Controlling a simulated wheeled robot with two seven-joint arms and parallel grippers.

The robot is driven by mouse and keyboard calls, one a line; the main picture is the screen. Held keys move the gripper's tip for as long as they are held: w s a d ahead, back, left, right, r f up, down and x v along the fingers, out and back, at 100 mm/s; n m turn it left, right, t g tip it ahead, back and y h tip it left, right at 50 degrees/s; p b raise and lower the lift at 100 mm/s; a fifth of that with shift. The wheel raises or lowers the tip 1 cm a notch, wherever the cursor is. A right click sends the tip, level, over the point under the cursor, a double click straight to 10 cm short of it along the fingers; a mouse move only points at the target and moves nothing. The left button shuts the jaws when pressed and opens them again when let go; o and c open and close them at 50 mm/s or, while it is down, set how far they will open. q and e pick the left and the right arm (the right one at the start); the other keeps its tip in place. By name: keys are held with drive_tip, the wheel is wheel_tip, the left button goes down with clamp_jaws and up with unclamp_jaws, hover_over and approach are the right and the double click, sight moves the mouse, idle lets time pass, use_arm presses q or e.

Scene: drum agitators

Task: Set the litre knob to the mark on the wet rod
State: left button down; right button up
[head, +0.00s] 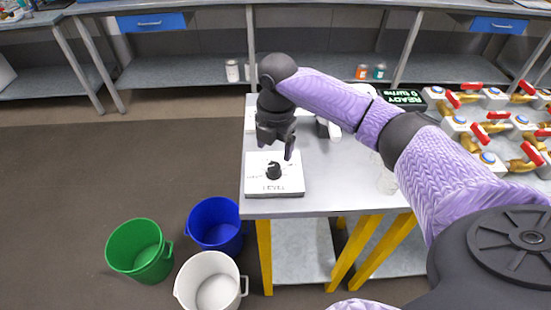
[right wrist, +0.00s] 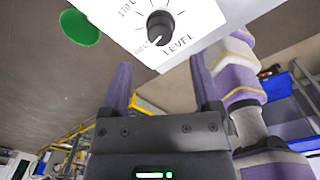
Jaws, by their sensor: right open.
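The litre knob (head: 273,172) is a black round knob on a white panel box (head: 290,187) near the front left of the table. In the right wrist view the knob (right wrist: 160,27) shows a white pointer line toward its lower side, with "LEVEL" and "170 L" printed beside it. My right gripper (head: 276,149) is open and empty, its fingers pointing down just above and behind the knob. In the right wrist view its two fingers (right wrist: 161,80) are apart, with the knob beyond them and not between them. I cannot make out the wet rod. My left gripper is not in view.
Green (head: 140,250), blue (head: 214,224) and white (head: 211,283) buckets stand on the floor left of the table (head: 330,205). A display reading "READY" (head: 402,97) and valves with red handles (head: 497,127) are at the right. Faint clear glassware (head: 387,183) stands near the front edge.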

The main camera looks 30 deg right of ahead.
sight(274, 166)
wheel_tip(274, 166, down, 6)
drive_tip(key=shift+w+f+b, duration=0.1)
drive_tip(key=shift+b, duration=0.6)
clamp_jaws()
